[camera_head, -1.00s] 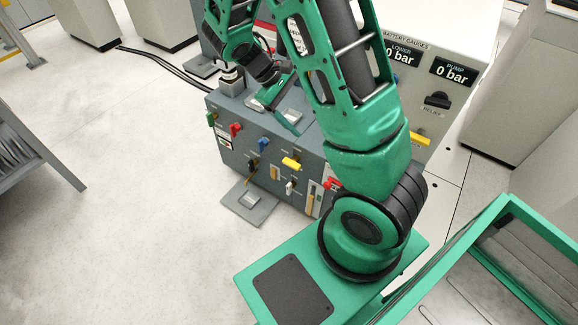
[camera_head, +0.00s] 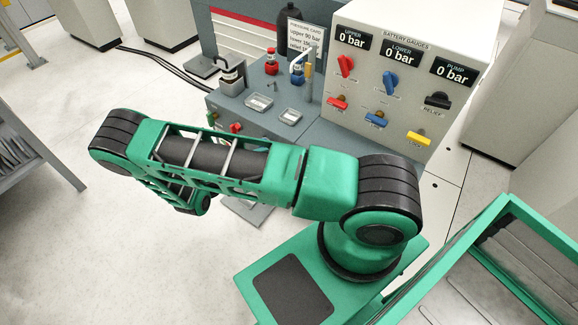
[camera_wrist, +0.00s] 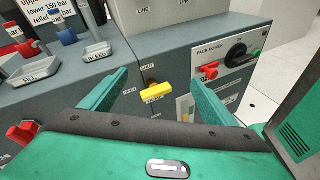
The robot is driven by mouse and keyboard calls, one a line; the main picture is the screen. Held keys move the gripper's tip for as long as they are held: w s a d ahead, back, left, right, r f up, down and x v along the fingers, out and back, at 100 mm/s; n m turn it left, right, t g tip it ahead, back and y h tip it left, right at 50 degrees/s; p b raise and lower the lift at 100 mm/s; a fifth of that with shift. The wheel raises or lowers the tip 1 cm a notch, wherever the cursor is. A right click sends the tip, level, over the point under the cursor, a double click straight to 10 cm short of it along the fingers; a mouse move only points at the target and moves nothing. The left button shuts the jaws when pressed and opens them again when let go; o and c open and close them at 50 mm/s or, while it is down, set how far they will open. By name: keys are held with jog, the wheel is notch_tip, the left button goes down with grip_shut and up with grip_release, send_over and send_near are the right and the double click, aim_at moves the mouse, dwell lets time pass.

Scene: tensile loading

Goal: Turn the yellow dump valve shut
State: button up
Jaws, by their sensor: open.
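The yellow valve handle (camera_wrist: 157,92) is on the grey bench's front face in the wrist view. It lies nearly level, its right end slightly higher, with a brass-coloured stem above it. I cannot tell how far the handle lies beyond the fingertips. In the head view my arm hides this handle and my gripper; another yellow handle (camera_head: 419,139) shows on the gauge panel.
A red valve (camera_wrist: 22,132) is at the left of the bench front. A red lever (camera_wrist: 208,71) and black rotary switch (camera_wrist: 236,50) are to the right. Trays (camera_wrist: 98,50) sit on the bench top.

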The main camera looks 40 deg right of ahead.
notch_tip(320, 180, down, 10)
jog(key=s+n+t+h, duration=0.2)
jog(key=n+t, duration=0.4)
jog(key=n, duration=0.1)
jog(key=x, duration=1)
jog(key=shift+w+d+r, duration=0.1)
jog(key=shift+w+d, duration=0.1)
jog(key=shift+d, duration=0.05)
